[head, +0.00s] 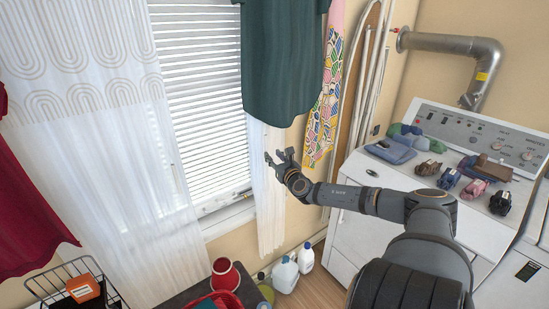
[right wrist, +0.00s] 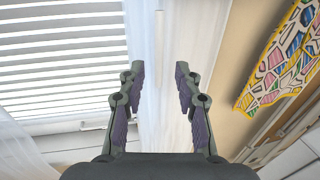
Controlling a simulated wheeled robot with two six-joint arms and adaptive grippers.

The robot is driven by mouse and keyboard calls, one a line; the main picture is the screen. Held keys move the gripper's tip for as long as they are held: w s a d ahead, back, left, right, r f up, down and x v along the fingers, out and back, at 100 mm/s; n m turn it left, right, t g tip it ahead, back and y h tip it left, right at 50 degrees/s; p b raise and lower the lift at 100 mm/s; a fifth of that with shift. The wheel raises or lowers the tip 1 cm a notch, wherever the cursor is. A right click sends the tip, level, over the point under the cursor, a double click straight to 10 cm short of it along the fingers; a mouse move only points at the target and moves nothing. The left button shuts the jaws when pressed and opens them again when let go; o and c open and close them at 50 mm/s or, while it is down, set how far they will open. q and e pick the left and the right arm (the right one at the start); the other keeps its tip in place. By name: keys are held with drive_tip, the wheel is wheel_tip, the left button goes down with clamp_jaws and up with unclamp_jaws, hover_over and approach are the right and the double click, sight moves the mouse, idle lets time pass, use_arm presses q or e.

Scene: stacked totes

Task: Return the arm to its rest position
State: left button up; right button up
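My right arm (head: 390,203) reaches up and left from the bottom right of the head view. Its gripper (head: 277,156) is held in the air in front of the window and the wall corner, below a hanging dark green garment. In the right wrist view the gripper (right wrist: 160,85) has its two fingers spread apart. Nothing is between them but the curtain and wall behind. My left gripper is in neither view.
A white washer (head: 350,232) at right carries folded cloths and several rolled socks. A dark green garment (head: 283,55) and a patterned cloth (head: 325,100) hang near the gripper. Bottles (head: 286,275), a red container (head: 225,275) and a wire basket (head: 62,275) stand low.

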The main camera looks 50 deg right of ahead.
drive_tip(key=shift+f, duration=0.1)
drive_tip(key=s+d+f+m+g, duration=0.2)
drive_tip(key=s+f+m, duration=0.2)
drive_tip(key=f, duration=0.4)
drive_tip(key=s+d+f+m+g+h, duration=0.1)
drive_tip(key=s+d+f+m+g, duration=0.2)
drive_tip(key=f, duration=0.5)
drive_tip(key=s+d+f+m+g, duration=0.2)
drive_tip(key=s+f+m, duration=0.35)
drive_tip(key=f, duration=0.25)
drive_tip(key=s+a+f+m+g, duration=0.35)
drive_tip(key=s+f, duration=0.45)
drive_tip(key=f, duration=0.4)
drive_tip(key=s+a+f+m+g+y, duration=0.4)
drive_tip(key=s+a+f+m, duration=0.5)
drive_tip(key=s+a+f, duration=0.85)
drive_tip(key=s+a+f+m+y, duration=0.1)
drive_tip(key=s+a+f+m, duration=0.1)
drive_tip(key=a, duration=0.4)
drive_tip(key=s+a+f+m+y, duration=0.1)
drive_tip(key=s+a+f+m, duration=0.1)
drive_tip(key=a, duration=0.5)
drive_tip(key=s+a+f+m+y, duration=0.1)
drive_tip(key=s+a+f, duration=0.3)
drive_tip(key=a, duration=0.2)
drive_tip(key=shift+s+a+f+m+g+y, duration=0.3)
drive_tip(key=shift+a+m+g+y, duration=0.05)
drive_tip(key=shift+m+y, duration=0.05)
